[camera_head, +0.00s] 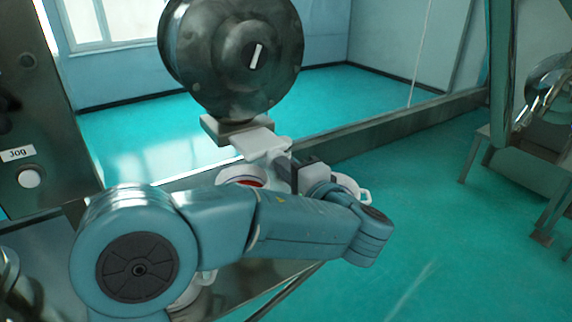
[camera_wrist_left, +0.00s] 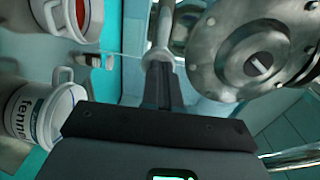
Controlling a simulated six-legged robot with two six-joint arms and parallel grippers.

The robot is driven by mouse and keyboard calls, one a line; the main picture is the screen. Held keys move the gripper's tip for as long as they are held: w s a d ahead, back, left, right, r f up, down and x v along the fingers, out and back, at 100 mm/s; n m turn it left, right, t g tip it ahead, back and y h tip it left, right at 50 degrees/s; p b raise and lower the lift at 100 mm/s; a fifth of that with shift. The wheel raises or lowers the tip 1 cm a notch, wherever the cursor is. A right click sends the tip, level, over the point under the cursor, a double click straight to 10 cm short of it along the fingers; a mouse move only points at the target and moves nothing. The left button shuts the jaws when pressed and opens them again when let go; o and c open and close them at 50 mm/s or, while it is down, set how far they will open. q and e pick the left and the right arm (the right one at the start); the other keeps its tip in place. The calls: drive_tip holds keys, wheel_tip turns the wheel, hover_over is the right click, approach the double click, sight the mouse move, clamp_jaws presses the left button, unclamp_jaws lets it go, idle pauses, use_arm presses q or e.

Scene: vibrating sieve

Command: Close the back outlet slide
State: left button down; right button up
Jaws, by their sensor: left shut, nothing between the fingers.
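A large dark metal drum (camera_head: 232,58) with a white mark on its round face stands at the top centre of the head view. A pale grey plate (camera_head: 262,144) juts out below it, perhaps the outlet slide; I cannot tell whether it is open. My left gripper (camera_head: 284,170) is beside and just below this plate, shut and empty. In the left wrist view its fingers (camera_wrist_left: 162,82) point at a grey rounded piece (camera_wrist_left: 160,56); I cannot tell whether they touch. The round metal face (camera_wrist_left: 250,62) is to their right. My left arm hides much of the area below.
White buckets stand under the machine: one with red content (camera_head: 238,173), one at the right (camera_head: 350,185). A labelled bucket (camera_wrist_left: 40,112) shows in the wrist view. A panel with a Jog button (camera_head: 29,178) is at the left. Open floor (camera_head: 455,240) lies right.

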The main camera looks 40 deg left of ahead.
sight(268, 150)
use_arm(q)
drive_tip(key=b+x, duration=0.2)
drive_tip(key=x, duration=0.5)
drive_tip(key=shift+f+b, duration=0.1)
drive_tip(key=shift+b, duration=0.2)
drive_tip(key=shift+a, duration=0.15)
drive_tip(key=shift+r, duration=0.4)
drive_tip(key=shift+d+f, duration=0.15)
drive_tip(key=shift+d, duration=0.05)
